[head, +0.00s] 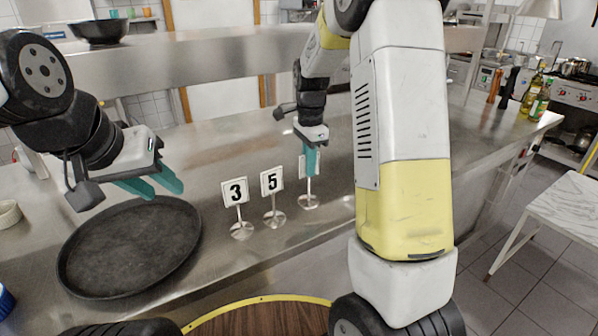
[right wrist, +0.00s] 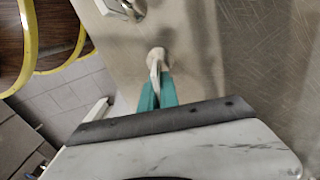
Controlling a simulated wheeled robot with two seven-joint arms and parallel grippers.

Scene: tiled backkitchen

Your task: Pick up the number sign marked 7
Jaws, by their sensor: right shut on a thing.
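Three number signs on thin stems with round metal bases stand in a row on the steel counter. The left one reads 3 (head: 235,192) and the middle one reads 5 (head: 271,181). The third sign (head: 308,201) is at the right; its number is hidden by my right gripper (head: 311,164), which is shut on its plate from above. Its base appears to rest on the counter. The right wrist view shows my right gripper's teal fingers (right wrist: 157,92) closed around the sign, with its round base (right wrist: 157,56) beyond. My left gripper (head: 158,188) is open and empty above the tray.
A round dark tray (head: 130,247) lies on the counter at the left, below my left gripper. A dark bowl (head: 100,31) sits on the raised shelf. Bottles (head: 534,94) stand at the far right end. The counter behind the signs is clear.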

